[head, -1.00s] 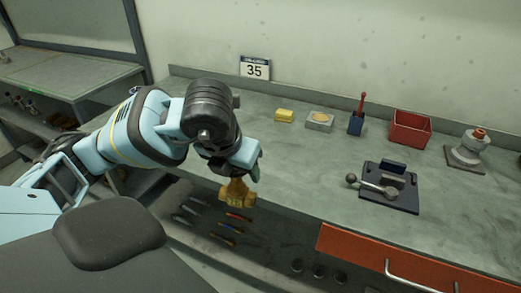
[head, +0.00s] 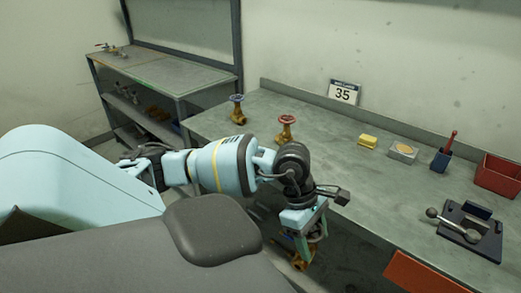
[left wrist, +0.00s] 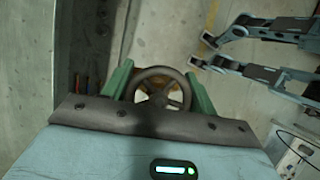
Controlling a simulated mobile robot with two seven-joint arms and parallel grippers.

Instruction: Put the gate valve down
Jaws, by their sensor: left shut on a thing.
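My left gripper (head: 303,232) hangs in front of the workbench's front edge, pointing down. It is shut on a brass gate valve (head: 299,262), whose body shows below the fingers and partly behind them. In the left wrist view the valve's dark round handwheel (left wrist: 160,88) sits between the green fingers of the left gripper (left wrist: 160,82). Two other gate valves stand upright on the bench, one with a blue handwheel (head: 237,109) and one with a red handwheel (head: 285,128).
The grey workbench (head: 345,190) has free room around the two standing valves. Shelving (head: 150,70) stands behind left.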

